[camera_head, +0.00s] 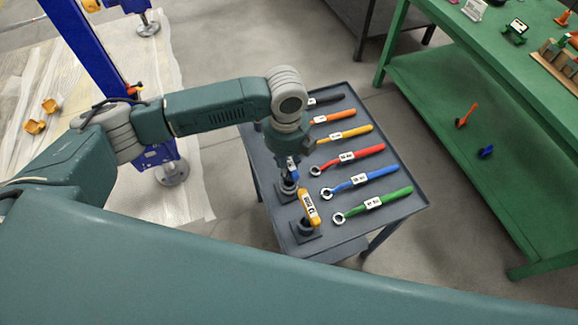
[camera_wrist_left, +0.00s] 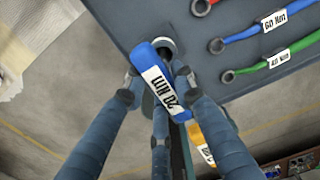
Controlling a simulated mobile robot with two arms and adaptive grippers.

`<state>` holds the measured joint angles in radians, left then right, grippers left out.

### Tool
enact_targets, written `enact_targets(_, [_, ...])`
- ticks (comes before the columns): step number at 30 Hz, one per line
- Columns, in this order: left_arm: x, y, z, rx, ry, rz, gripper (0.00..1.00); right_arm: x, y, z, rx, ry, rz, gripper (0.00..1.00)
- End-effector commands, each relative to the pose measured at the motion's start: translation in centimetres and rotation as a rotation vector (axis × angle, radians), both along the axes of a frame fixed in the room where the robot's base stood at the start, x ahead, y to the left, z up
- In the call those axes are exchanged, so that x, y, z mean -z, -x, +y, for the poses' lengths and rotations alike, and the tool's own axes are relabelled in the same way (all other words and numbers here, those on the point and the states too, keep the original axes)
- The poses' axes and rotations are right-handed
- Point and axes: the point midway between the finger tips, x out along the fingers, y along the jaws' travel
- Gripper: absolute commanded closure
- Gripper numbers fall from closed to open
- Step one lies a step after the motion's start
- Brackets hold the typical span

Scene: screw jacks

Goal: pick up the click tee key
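Two tee keys stand upright in dark stands at the near left of the grey cart. One has a blue handle (camera_head: 293,168), labelled 20 Nm in the left wrist view (camera_wrist_left: 160,70). The other has a yellow handle (camera_head: 310,207), partly hidden behind my finger in the left wrist view (camera_wrist_left: 200,142). My left gripper (camera_head: 290,160) is over the blue key, pointing down. In the left wrist view its fingertips (camera_wrist_left: 157,85) lie around the blue handle, close on both sides. Whether they press on it I cannot tell. My right gripper is out of view.
The cart (camera_head: 262,185) also carries a row of wrenches in black, orange, yellow, red (camera_head: 350,157), blue (camera_head: 362,180) and green (camera_head: 375,203). A green workbench (camera_head: 440,100) stands at the right. A blue lift frame (camera_head: 85,50) stands at the left.

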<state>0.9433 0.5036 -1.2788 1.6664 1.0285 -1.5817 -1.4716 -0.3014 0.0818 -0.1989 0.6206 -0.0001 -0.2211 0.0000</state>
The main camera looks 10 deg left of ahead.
Motion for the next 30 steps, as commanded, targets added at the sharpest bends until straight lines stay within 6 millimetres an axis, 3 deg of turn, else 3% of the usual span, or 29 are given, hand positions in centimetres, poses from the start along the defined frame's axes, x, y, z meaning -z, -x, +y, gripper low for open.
enact_targets(17, [-0.9,-0.1,0.0,0.0,0.001,-0.003,1.0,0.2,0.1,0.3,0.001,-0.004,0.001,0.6])
enact_targets(23, [-3.6,-0.2,-0.1,0.002,0.002,-0.006,1.0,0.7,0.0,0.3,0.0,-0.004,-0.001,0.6])
enact_targets(30, [-9.0,-0.2,-0.1,0.002,0.003,-0.008,1.0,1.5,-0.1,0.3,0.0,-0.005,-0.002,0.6])
